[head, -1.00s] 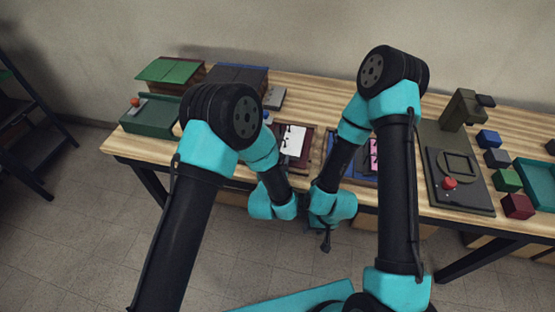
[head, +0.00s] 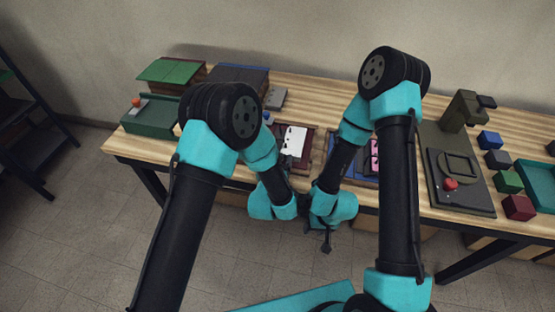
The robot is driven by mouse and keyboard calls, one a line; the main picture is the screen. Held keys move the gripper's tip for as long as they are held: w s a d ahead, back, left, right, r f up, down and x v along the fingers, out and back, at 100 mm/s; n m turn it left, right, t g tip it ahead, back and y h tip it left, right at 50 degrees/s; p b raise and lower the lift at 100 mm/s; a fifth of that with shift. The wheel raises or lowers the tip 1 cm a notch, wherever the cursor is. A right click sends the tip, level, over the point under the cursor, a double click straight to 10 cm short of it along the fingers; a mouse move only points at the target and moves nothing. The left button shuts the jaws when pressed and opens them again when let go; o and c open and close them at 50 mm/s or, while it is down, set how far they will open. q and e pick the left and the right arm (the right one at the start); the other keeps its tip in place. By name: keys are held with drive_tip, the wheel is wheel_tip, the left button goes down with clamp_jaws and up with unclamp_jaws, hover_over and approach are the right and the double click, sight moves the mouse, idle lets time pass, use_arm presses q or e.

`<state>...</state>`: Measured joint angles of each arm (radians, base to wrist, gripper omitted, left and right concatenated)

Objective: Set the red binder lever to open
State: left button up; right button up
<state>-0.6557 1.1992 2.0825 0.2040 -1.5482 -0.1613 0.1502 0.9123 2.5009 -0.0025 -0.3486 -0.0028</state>
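The red binder (head: 306,133) is a dark red cover lying on the table near its front edge, with white paper (head: 294,141) on it. Small dark fittings show at the paper's edge, but I cannot make out the lever's position. My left arm's wrist hangs in front of the table edge, just below the red binder; its gripper is mostly hidden between the two wrists. My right gripper (head: 326,243) hangs below the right wrist, in front of the table, and looks apart from the binder. Both grippers are too small and dark to read their fingers.
A blue binder (head: 345,169) with pink paper lies right of the red one, partly behind my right arm. A green tray (head: 152,127) stands at the left. A dark panel with a red knob (head: 450,184) and coloured blocks (head: 508,181) are at the right.

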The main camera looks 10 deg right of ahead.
use_arm(q)
drive_tip(key=shift+o, duration=0.3)
drive_tip(key=v, duration=1.7)
drive_tip(key=shift+s, duration=0.2)
use_arm(e)
drive_tip(key=shift+c, duration=0.3)
